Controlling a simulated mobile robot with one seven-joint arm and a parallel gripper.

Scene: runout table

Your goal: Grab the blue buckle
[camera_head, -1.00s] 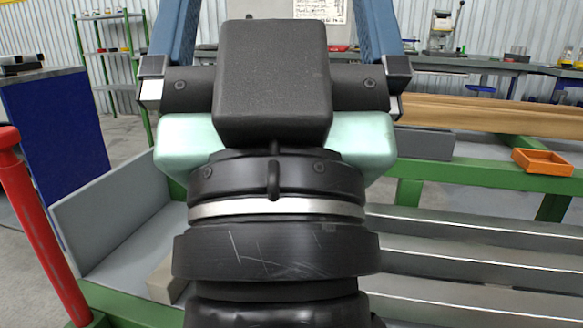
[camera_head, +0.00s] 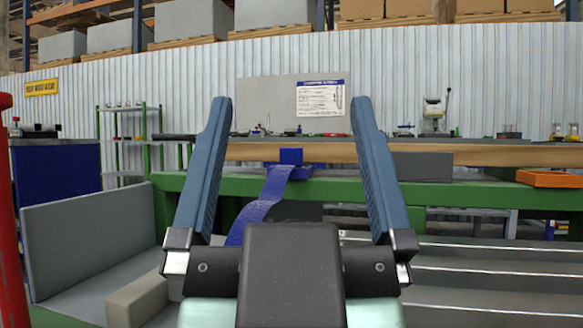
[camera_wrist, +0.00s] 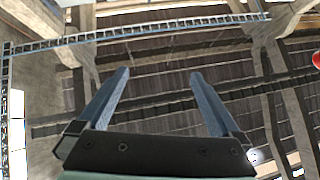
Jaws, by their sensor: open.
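A blue buckle (camera_head: 290,156) sits at the wooden beam above the green rail, seen between my fingers in the head view. A blue strap (camera_head: 262,205) hangs down from it toward the lower left, its lower end hidden behind my gripper. My gripper (camera_head: 290,112) is open and empty, with its two blue fingers pointing up and wide apart. The buckle appears beyond the fingers, apart from them. The wrist view shows the open fingers (camera_wrist: 160,75) against the roof, without the buckle.
The wooden beam (camera_head: 470,154) lies along the green rail (camera_head: 440,193). A grey block (camera_head: 422,167) and an orange tray (camera_head: 548,178) are to the right. A grey panel (camera_head: 88,240) and beige block (camera_head: 137,300) are at lower left, with a red post (camera_head: 8,220) at the edge.

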